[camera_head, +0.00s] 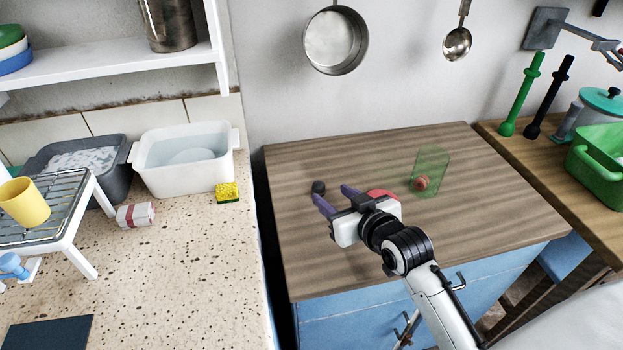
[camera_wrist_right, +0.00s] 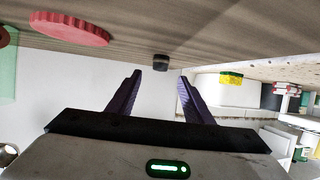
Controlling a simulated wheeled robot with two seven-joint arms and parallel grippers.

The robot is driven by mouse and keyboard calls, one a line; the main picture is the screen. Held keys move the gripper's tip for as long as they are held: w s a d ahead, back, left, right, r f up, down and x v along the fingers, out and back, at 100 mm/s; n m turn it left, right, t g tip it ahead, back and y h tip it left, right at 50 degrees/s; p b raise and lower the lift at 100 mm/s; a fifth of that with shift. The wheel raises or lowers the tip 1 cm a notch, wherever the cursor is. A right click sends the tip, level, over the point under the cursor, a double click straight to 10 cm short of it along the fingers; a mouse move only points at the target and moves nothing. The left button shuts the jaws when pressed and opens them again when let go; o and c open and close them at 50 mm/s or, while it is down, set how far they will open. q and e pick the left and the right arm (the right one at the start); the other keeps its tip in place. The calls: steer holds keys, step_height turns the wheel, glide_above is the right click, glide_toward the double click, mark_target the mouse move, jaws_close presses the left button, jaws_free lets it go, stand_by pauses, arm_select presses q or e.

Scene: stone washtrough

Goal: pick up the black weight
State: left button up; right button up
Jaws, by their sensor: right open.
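The black weight (camera_head: 318,187) is a small dark piece standing on the wooden counter, near its left side. It also shows in the right wrist view (camera_wrist_right: 161,62), just beyond and between the fingertips. My right gripper (camera_head: 334,197) is open, with its purple fingers pointing at the weight from the right. The fingertips (camera_wrist_right: 159,75) look close to the weight, with nothing between them. I cannot tell the exact gap. My left gripper is not in view.
A red disc (camera_head: 383,195) lies behind my right gripper. A green transparent box (camera_head: 430,172) with a red item stands farther right. A yellow sponge (camera_head: 228,192) and a white basin (camera_head: 182,160) are on the speckled counter. A gap separates the counters. The wooden counter's front is clear.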

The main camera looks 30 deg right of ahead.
mark_target(320, 187)
steer(key=x, duration=0.3)
steer(key=shift+w+f, duration=0.1)
steer(key=shift+w, duration=0.1)
steer(key=x, duration=0.5)
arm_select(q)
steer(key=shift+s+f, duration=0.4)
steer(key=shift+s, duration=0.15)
arm_select(e)
steer(key=c, duration=1.1)
